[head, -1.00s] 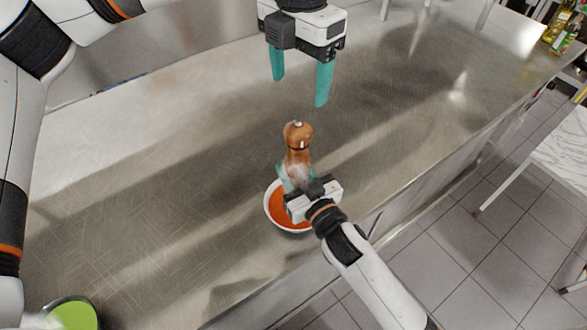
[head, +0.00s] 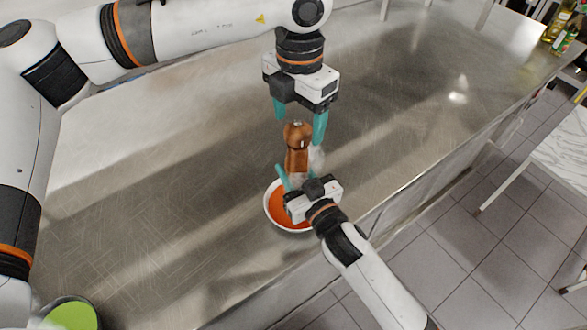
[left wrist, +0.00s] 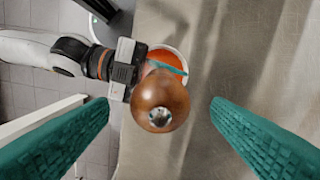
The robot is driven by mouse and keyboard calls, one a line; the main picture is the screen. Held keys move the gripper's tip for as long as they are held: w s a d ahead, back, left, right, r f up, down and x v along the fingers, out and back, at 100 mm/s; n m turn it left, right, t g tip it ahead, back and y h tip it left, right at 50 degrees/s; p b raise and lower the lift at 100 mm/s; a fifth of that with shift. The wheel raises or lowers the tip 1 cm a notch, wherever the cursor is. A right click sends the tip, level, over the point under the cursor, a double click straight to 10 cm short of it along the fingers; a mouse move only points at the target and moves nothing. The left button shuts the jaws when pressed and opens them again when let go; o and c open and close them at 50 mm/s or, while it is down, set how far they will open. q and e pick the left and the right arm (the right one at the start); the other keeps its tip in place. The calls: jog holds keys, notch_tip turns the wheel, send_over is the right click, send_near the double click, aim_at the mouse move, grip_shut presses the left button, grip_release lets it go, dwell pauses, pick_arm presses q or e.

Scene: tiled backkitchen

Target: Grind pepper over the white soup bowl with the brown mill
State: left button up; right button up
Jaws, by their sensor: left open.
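The brown pepper mill (head: 297,150) stands upright above the white soup bowl (head: 271,222), which holds orange-red soup. My right gripper (head: 297,178) is shut on the mill's lower body; one teal finger shows beside it and the other is mostly hidden. My left gripper (head: 299,127) is open and points down, its fingers on either side of the mill's top, without visible contact. In the left wrist view the mill's round wooden head (left wrist: 160,98) with its metal knob lies between the open fingers, and the bowl (left wrist: 183,62) shows partly behind it.
A green-filled bowl (head: 72,315) stands at the lower left. The steel counter (head: 150,210) is mostly clear around the soup bowl, with its front edge close by. Bottles (head: 562,30) stand far off at the upper right.

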aim_at(298, 128)
dwell(0.3)
pick_arm(q)
jog(key=shift+f, duration=1.95)
jog(key=c, duration=0.9)
jog(key=m, duration=0.4)
jog(key=shift+m, duration=0.3)
jog(key=m, duration=0.3)
jog(key=shift+m, duration=0.3)
